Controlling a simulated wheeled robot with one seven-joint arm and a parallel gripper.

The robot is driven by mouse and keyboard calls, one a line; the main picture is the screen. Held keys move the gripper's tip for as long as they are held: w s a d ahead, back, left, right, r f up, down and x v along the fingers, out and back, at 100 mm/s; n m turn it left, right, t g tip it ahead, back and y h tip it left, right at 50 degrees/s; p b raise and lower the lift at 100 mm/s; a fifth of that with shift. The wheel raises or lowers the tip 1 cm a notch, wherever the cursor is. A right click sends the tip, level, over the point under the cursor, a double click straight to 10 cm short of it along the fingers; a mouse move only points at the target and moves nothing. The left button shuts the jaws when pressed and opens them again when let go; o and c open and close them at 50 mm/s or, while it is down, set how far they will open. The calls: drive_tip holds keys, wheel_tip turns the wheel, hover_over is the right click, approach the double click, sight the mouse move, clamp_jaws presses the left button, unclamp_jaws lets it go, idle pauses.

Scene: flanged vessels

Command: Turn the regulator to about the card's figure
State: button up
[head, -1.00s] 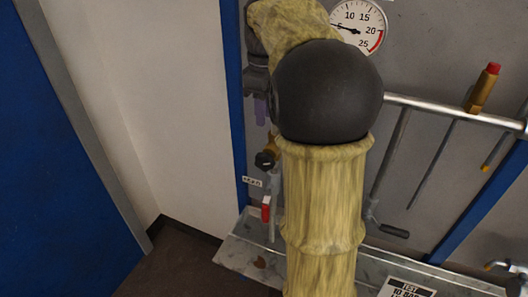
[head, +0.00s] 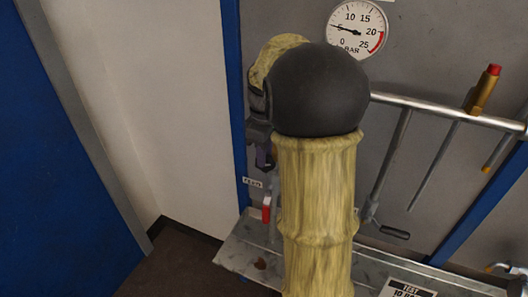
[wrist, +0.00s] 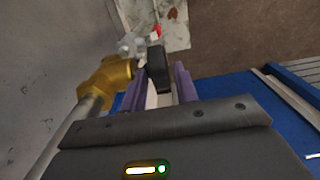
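The regulator has a brass body (wrist: 107,76) and a black knob (wrist: 155,68) in the wrist view. My gripper (wrist: 160,80) is open, its purple fingers on either side of the knob with a gap visible. I cannot tell whether either finger touches it. In the head view my gripper (head: 264,158) hides the knob. The round gauge (head: 357,28) has its needle at about 5 bar. The card (head: 408,289) at the bottom edge reads "TEST" and, partly cut off, what looks like 10 bar.
A horizontal steel pipe (head: 430,107) crosses the grey panel, with a red-tipped brass fitting (head: 484,88) on it. A red-handled valve (head: 267,208) sits below my gripper. A metal shelf (head: 240,256) runs along the bottom. A white wall (head: 150,100) stands at left.

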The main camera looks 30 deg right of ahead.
drive_tip(key=shift+c, duration=0.4)
clamp_jaws()
drive_tip(key=shift+s+d+f+b, duration=0.1)
drive_tip(key=shift+d+b, duration=0.05)
drive_tip(key=shift+b, duration=0.3)
